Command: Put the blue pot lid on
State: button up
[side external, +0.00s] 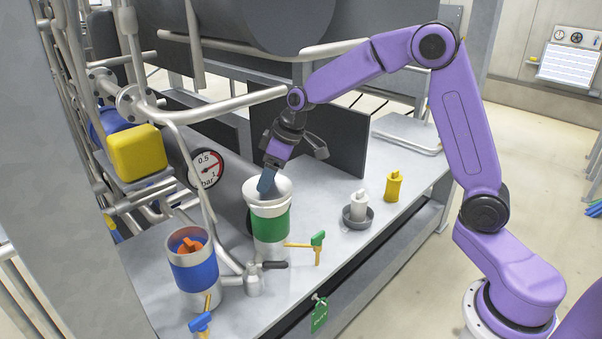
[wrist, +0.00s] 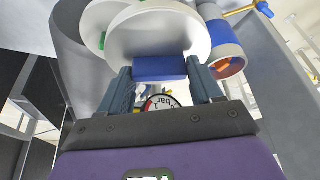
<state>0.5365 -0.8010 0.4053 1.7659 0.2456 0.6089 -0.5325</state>
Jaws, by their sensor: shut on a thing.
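My gripper (side external: 267,181) is shut on the blue block-shaped handle of the blue pot lid (side external: 282,187). In the wrist view the lid (wrist: 155,35) is a white disc, with its blue handle (wrist: 160,68) between my fingers (wrist: 160,74). The lid is held tilted, over or close above the green-banded pot (side external: 271,229); whether they touch I cannot tell. The blue-banded pot (side external: 195,276) stands upright to the front left, its top open, with an orange thing (side external: 190,246) inside. It also shows in the wrist view (wrist: 223,48), right of the lid.
A pressure gauge (side external: 206,169), pipes and a yellow box (side external: 137,153) are at the left. A small metal valve (side external: 253,279) and a green-handled tap (side external: 318,241) stand near the pots.

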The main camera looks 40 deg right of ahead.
jog(key=w+a+n+g+y, duration=0.1)
jog(key=w+a+n, duration=0.1)
jog(key=a, duration=0.8)
jog(key=w+a+n+g, duration=0.1)
jog(key=a+n, duration=0.4)
jog(key=a, duration=0.5)
jog(key=shift+w+r+y, duration=0.4)
jog(key=shift+w, duration=0.5)
jog(key=shift+d+f, duration=0.1)
jog(key=shift+f, duration=2.45)
jog(key=shift+f, duration=1.05)
jog(key=o, duration=1.4)
jog(key=shift+f, duration=0.1)
jog(key=v, duration=1.7)
jog(key=shift+w+d+r, duration=0.1)
jog(key=shift+w+r, duration=0.05)
jog(key=shift+r, duration=0.15)
